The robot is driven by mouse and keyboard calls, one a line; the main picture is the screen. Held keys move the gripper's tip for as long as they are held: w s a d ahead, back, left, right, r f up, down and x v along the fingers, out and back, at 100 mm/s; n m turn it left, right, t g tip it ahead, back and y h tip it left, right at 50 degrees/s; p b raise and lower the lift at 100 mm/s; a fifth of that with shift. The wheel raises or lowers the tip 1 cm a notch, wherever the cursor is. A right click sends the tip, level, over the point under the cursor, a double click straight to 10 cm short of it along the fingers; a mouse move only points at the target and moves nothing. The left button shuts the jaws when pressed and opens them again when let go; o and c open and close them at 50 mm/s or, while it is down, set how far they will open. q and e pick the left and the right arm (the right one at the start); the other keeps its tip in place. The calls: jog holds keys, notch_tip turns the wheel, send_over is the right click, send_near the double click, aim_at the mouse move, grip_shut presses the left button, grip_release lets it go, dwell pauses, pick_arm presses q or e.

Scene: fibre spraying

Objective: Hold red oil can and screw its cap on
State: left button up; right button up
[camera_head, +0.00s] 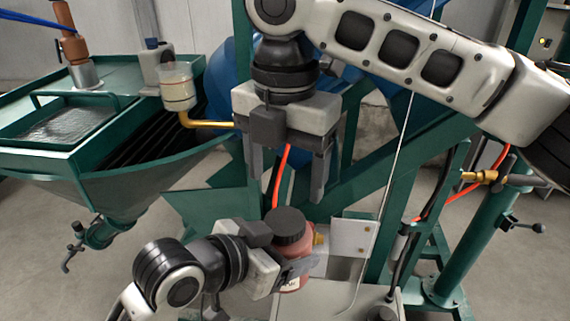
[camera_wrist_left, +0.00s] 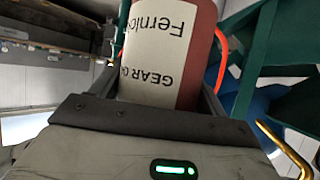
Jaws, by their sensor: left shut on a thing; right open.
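The red oil can (camera_head: 295,250) stands roughly upright in the lower middle of the head view. A dark round cap (camera_head: 286,225) sits on top of it; whether it is tight I cannot tell. My left gripper (camera_head: 286,270) is shut around the can's body from the left. In the left wrist view the red can (camera_wrist_left: 208,30) with its white label lies between the fingers; its cap is out of that view. My right gripper (camera_head: 296,188) is open and empty, pointing down just above the cap, with its fingers apart and not touching it.
A green machine frame with a pale plate (camera_head: 352,238) stands close behind and right of the can. A green hopper (camera_head: 130,180) is at left, with a brass pipe (camera_head: 208,124) beside it. An orange hose (camera_head: 281,178) runs behind my right gripper's fingers.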

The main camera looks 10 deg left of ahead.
aim_at(285, 219)
notch_tip(285, 219, down, 8)
jog(key=shift+r, duration=0.2)
jog(key=shift+c, duration=0.2)
jog(key=c, duration=0.9)
jog(key=m, duration=0.4)
jog(key=shift+m, duration=0.4)
jog(key=shift+c, duration=0.2)
jog(key=m, duration=0.5)
jog(key=o, duration=1.1)
jog(key=shift+c, duration=0.2)
jog(key=shift+r, duration=0.1)
